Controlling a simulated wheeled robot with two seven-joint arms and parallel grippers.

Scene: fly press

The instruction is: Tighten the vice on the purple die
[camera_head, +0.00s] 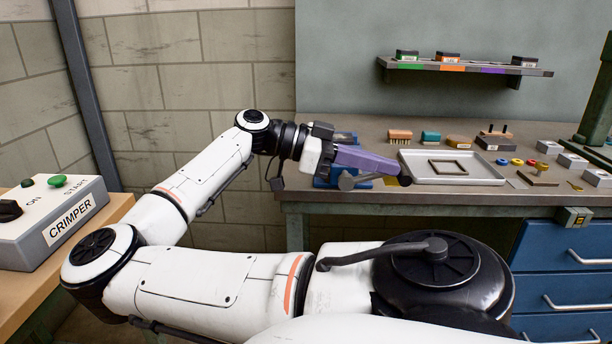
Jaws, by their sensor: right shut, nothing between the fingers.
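The blue vice (322,181) stands at the left front corner of the workbench. Much of it is hidden behind my right gripper (403,177). A grey bar with a rounded end (347,183), which looks like the vice's handle, shows just below the gripper. The right gripper has long purple fingers with dark tips, shut and empty. They point right, across the front of the vice; I cannot tell whether they touch the bar. I cannot make out the purple die; the vice's jaws are mostly covered. My left gripper is not in view.
A grey tray (405,166) with a square frame lies right of the vice. Brushes and blocks stand behind it. A wall shelf (455,69) holds small dark blocks, with a bare purple-marked place. The crimper box (52,220) is at far left.

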